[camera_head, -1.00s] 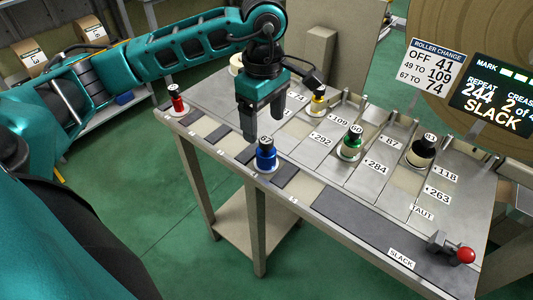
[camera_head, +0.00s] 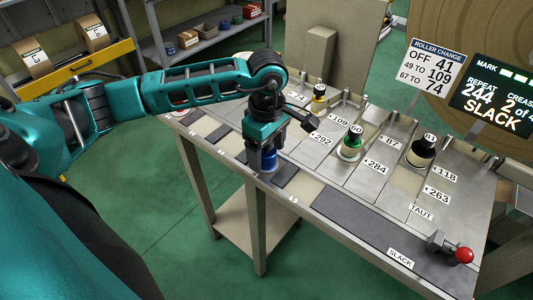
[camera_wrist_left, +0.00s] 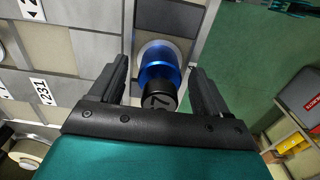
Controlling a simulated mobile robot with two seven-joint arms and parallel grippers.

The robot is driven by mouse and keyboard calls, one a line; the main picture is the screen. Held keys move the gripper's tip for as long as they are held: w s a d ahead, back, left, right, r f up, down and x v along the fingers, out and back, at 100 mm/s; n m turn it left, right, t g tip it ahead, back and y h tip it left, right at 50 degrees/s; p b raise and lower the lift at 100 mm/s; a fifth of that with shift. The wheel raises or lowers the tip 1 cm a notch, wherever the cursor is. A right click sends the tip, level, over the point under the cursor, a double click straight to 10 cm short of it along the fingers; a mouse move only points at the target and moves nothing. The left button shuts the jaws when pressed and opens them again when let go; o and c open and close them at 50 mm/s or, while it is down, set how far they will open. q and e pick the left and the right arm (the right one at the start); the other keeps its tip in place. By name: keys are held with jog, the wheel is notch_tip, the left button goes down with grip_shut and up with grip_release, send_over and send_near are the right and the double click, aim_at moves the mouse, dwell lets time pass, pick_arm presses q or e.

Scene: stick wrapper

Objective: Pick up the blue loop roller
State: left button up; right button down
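The blue loop roller (camera_head: 268,163) stands upright near the front edge of the metal table (camera_head: 340,195). In the left wrist view the roller (camera_wrist_left: 158,74) has a blue body, a pale base ring and a black cap with a partly readable number. My left gripper (camera_head: 265,145) is directly above and around the roller's upper part. In the left wrist view the fingers of my left gripper (camera_wrist_left: 165,85) are apart on either side of the roller, with a gap on each side. My right gripper is not in view.
A green roller (camera_head: 350,143), a yellow roller (camera_head: 318,95) and a black-and-cream roller (camera_head: 422,150) stand farther right and back. A red-knobbed lever (camera_head: 463,255) is at the right front corner, beside the SLACK label. Shelves (camera_head: 205,40) stand behind.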

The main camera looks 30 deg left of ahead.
pick_arm(q)
jog(key=c, duration=1.1)
jog(key=shift+r, duration=0.1)
